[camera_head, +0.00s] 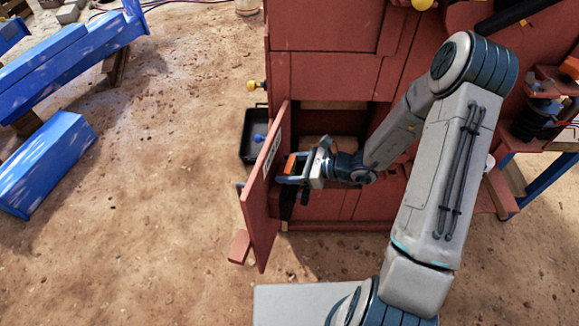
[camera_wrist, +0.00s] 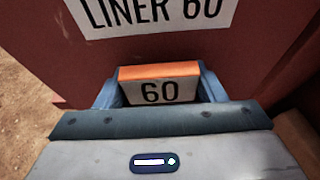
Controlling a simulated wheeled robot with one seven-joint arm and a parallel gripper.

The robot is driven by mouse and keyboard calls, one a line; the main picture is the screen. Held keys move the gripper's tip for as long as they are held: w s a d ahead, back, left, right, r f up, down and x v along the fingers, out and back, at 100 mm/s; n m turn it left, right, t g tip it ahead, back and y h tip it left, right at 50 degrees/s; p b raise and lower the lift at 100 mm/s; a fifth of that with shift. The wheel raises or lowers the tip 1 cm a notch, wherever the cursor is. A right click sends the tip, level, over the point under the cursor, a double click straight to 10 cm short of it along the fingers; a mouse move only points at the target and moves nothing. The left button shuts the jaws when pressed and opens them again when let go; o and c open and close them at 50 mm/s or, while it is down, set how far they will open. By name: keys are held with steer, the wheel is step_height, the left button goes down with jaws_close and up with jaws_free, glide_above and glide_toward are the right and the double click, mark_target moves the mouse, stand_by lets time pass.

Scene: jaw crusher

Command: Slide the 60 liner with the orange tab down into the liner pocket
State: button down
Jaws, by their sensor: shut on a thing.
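The 60 liner shows its orange tab (camera_head: 291,164) in the head view. In the wrist view, the orange top edge and a white face marked "60" (camera_wrist: 160,91) show between my fingers. My gripper (camera_head: 293,178) is shut on the liner, with a finger on either side of it. A dark part (camera_head: 287,204) hangs below the gripper; I cannot tell if it is the liner's lower body. The red panel (camera_head: 263,190) stands just left of the gripper, and its white "LINER 60" label (camera_wrist: 152,14) shows in the wrist view. I cannot make out the liner pocket clearly.
The red crusher body (camera_head: 320,75) has a recess (camera_head: 330,121) behind my gripper. A black tray (camera_head: 252,150) lies on the ground behind the panel. Blue beams (camera_head: 45,165) lie at the left. Bare dirt (camera_head: 150,220) is open between them and the crusher.

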steer(key=shift+f+b, duration=1.85)
steer(key=shift+f, duration=0.3)
steer(key=shift+c, duration=1.2)
jaws_free()
steer(key=shift+f, duration=0.1)
steer(key=v, duration=1.3)
steer(key=shift+s+d+r+p, duration=0.15)
steer(key=shift+d+r+p, duration=0.15)
steer(key=shift+p, duration=0.1)
